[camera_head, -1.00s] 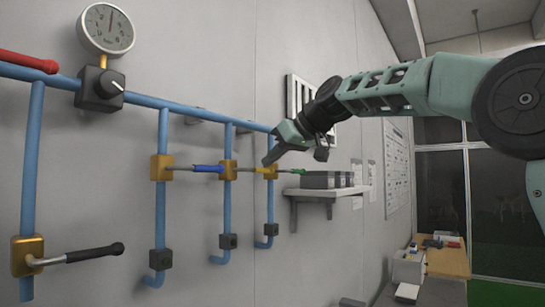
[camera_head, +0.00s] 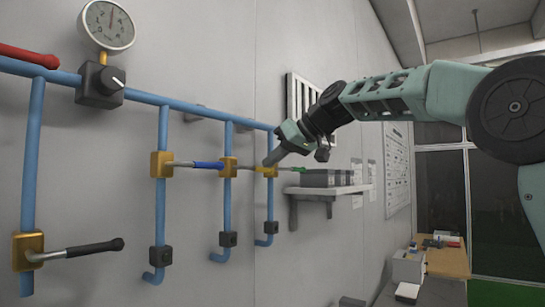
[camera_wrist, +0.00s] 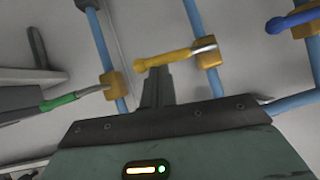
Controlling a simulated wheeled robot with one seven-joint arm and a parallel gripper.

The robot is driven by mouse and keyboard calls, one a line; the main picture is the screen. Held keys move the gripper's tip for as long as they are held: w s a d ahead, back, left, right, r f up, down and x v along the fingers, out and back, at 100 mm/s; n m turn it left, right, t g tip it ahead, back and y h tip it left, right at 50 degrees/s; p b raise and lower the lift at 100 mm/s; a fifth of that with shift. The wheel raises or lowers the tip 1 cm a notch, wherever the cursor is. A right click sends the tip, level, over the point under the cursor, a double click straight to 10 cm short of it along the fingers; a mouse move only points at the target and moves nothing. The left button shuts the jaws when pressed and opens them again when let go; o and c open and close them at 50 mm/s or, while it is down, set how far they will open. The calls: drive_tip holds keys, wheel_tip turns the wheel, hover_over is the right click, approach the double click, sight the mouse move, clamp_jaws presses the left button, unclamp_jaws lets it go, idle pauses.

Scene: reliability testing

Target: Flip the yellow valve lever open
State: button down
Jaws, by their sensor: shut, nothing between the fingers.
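The yellow valve lever (camera_wrist: 163,59) shows in the wrist view, sticking out sideways by a bent metal rod from a brass valve body (camera_wrist: 207,53) on a blue pipe. My gripper (camera_wrist: 157,72) is shut and empty, its fingertips right at the lever's near side; I cannot tell whether they touch it. In the head view my gripper (camera_head: 269,160) is at the row of valves and hides most of the yellow lever. The brass valve body of the yellow lever (camera_head: 228,170) shows on the middle pipe there.
A blue lever (camera_head: 208,165) is left of the yellow one, and a green lever (camera_wrist: 58,102) is close on its other side. A black-handled lever (camera_head: 95,248) is farther left. A wall shelf (camera_head: 315,191) with grey boxes is just behind my gripper.

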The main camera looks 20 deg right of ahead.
drive_tip(key=shift+w+d+f+m+g+y+b, duration=0.15)
drive_tip(key=shift+f+m+y+b, duration=0.15)
drive_tip(key=shift+f, duration=0.15)
drive_tip(key=shift+d+f+m+g+y+b, duration=0.1)
drive_tip(key=shift+f+m+g+y+b, duration=0.15)
drive_tip(key=shift+f, duration=0.2)
drive_tip(key=s+a+f+m+g+y+b, duration=0.1)
drive_tip(key=s+a+f+m+y+b, duration=0.2)
drive_tip(key=f+m+y+b, duration=0.5)
drive_tip(key=shift+a+g+b, duration=0.4)
drive_tip(key=shift+a+b, duration=0.25)
drive_tip(key=shift+b, duration=3.55)
drive_tip(key=shift+s+a+m, duration=0.1)
drive_tip(key=shift+m, duration=0.15)
